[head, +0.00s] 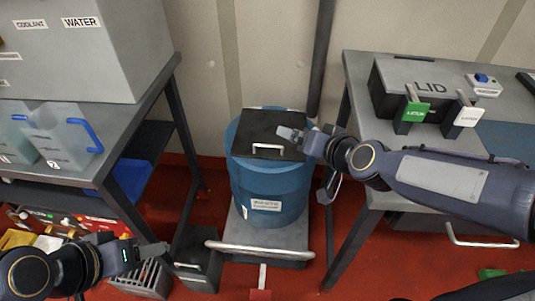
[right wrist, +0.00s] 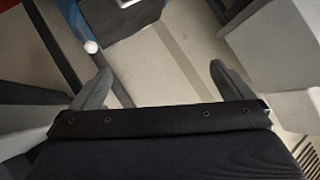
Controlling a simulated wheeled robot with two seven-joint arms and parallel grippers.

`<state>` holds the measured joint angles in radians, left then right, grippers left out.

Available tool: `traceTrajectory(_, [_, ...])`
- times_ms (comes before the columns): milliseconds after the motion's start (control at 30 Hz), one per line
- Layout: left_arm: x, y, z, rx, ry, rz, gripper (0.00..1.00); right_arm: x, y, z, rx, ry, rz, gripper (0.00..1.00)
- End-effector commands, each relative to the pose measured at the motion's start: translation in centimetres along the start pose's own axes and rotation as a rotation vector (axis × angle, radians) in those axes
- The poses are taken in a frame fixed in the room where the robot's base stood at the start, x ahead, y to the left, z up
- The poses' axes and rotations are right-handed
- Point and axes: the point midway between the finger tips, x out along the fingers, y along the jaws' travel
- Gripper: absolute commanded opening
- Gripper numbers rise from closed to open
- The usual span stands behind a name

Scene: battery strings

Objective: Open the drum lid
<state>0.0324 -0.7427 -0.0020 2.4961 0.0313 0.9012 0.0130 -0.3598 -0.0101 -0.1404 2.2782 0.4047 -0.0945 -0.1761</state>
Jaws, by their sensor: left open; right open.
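The blue drum (head: 270,190) stands on a grey wheeled platform on the red floor. Its flat black lid (head: 262,122) lies on top, closed, with a pale bar handle (head: 267,148) near the front edge. My right gripper (head: 308,160) is at the drum's right side, with one finger overlapping the lid's right edge in the picture; I cannot tell if it touches. In the right wrist view its two fingers (right wrist: 162,85) are spread with nothing between them. My left gripper (head: 152,261) is open and empty at lower left, well away from the drum.
A left bench holds a grey box (head: 80,60) marked COOLANT and WATER, with jugs (head: 65,137) below. A dark bin (head: 198,262) stands before the drum; a pale bar (head: 260,249) crosses the platform's front.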

Motion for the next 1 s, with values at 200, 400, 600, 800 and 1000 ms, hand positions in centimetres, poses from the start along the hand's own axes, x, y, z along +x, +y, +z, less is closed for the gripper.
traceTrajectory(200, [6.0, -2.8, 3.1, 0.000, -0.001, 0.000, 0.49, 11.8, 1.8, 4.7, -0.095, 0.211, 0.132, 1.00])
traceTrajectory(400, [9.7, -4.4, 4.9, 0.000, -0.001, 0.000, 0.49, 17.9, 2.5, 8.9, -0.267, 0.449, 0.292, 1.00])
traceTrajectory(600, [11.3, -5.2, 5.7, 0.000, 0.000, 0.000, 0.49, 19.5, 2.3, 11.3, -0.398, 0.611, 0.385, 1.00])
traceTrajectory(800, [11.5, -5.3, 5.8, 0.000, 0.000, 0.000, 0.49, 20.1, 2.4, 10.8, -0.422, 0.653, 0.406, 1.00])
traceTrajectory(1000, [11.9, -5.4, 6.0, 0.000, 0.000, 0.000, 0.49, 22.5, 3.1, 8.7, -0.420, 0.652, 0.406, 1.00])
